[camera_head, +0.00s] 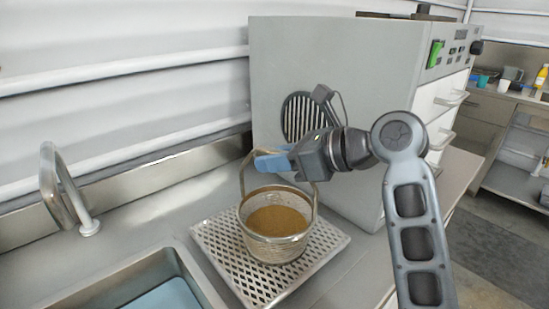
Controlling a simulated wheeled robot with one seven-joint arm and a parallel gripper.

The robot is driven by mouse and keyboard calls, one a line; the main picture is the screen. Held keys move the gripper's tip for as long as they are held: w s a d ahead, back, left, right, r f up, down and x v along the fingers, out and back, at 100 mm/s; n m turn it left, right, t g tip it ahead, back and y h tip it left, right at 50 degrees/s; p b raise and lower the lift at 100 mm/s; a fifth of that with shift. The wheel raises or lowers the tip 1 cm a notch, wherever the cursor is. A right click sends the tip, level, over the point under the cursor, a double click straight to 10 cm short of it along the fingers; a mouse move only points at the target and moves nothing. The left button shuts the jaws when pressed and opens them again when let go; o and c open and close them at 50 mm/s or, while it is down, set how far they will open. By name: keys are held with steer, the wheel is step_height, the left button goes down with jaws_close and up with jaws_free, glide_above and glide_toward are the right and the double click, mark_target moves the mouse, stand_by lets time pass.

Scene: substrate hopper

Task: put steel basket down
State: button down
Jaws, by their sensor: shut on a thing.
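The steel basket (275,245) is a round wire basket with a tall hoop handle, and it holds brown granular material (277,221). It appears upright over a perforated metal tray (219,262) on the counter. I cannot tell whether its base touches the tray. My gripper (268,160) comes in from the right with blue fingers shut on the top of the basket's handle. The fingers hide part of the handle.
A sink (187,271) lies at the front left, with a faucet (70,195) behind it. A large grey machine (335,75) stands close behind and right of the tray. Bare counter (190,205) lies left of the tray.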

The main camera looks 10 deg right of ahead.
steer(key=shift+r, duration=0.1)
steer(key=c, duration=1.4)
jaws_free()
steer(key=shift+f, duration=0.2)
steer(key=o, duration=0.4)
steer(key=shift+o, duration=0.2)
steer(key=shift+r, duration=0.1)
